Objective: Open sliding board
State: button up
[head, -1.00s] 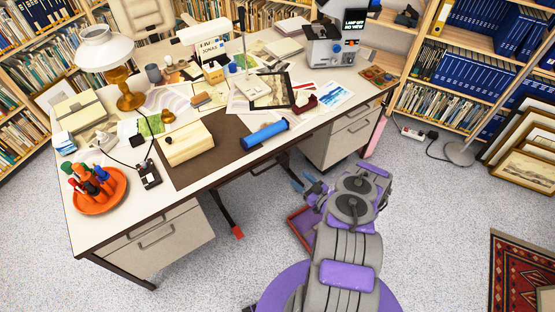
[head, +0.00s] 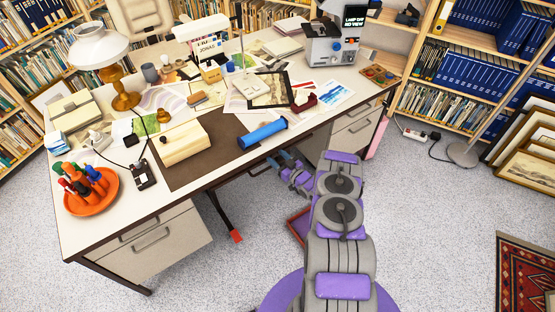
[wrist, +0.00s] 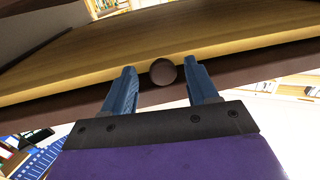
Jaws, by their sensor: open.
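In the wrist view a wooden board (wrist: 225,38) has a long pale front edge, with a small dark round knob (wrist: 163,71) at that edge. My gripper (wrist: 163,88) is open, with one blue finger on each side of the knob and gaps between. I cannot tell how far the knob reaches in between the fingertips. The board and knob cannot be made out there.
A blue roll (head: 263,134) and a pale box (head: 183,143) lie on the desk near its front edge. An orange tray (head: 92,190) with several markers is at the left. Drawer units (head: 150,243) stand under both ends. A red-edged bin (head: 299,224) is on the floor beside my arm.

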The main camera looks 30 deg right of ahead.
jog(key=shift+a, duration=0.1)
jog(key=shift+a, duration=0.1)
jog(key=c, duration=0.3)
grip_shut()
